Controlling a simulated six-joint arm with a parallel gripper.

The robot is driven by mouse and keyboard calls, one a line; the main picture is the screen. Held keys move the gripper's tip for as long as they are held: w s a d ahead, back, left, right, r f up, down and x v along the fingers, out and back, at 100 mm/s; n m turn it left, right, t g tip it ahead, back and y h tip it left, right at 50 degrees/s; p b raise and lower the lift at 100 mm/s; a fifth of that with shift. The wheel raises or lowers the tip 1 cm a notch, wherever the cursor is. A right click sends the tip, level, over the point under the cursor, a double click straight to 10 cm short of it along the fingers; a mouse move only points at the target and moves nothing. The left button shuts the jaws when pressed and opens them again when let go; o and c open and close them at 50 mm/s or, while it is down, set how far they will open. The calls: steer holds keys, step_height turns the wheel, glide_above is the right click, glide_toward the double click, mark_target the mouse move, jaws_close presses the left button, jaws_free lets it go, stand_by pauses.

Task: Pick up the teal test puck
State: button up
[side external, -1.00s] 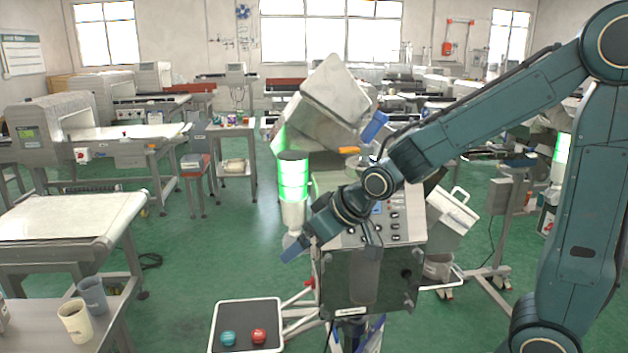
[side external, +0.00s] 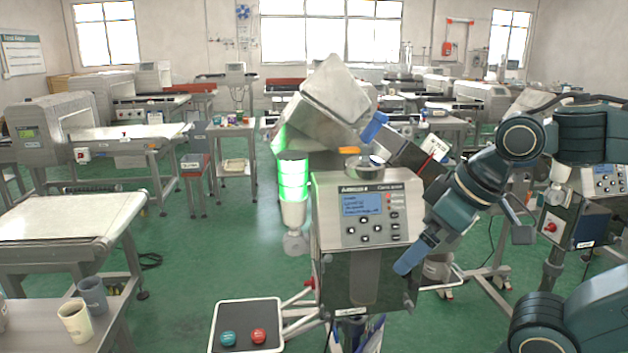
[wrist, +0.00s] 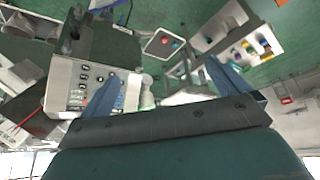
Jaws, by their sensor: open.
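The teal test puck (side external: 228,338) sits on the left side of a small black tray (side external: 247,303) with a pale rim, low in the side external view. A red puck (side external: 258,336) sits beside it on the right, apart from it. In the wrist view the tray (wrist: 151,50) is small and far off, with the teal puck (wrist: 165,40) and red puck (wrist: 177,44) on it. My gripper (side external: 405,266) is open and empty, in front of the right side of the metal detector, up and right of the tray. Its two blue fingers (wrist: 163,88) are spread in the wrist view.
The metal detector's control panel (side external: 368,215) stands right of and above the tray. A green lit beacon (side external: 293,180) stands left of the panel. A bench with two cups (side external: 75,322) is at the lower left. Green floor lies open between bench and tray.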

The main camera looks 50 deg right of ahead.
steer(key=shift+s, duration=0.5)
steer(key=c, duration=0.8)
steer(key=shift+w, duration=0.15)
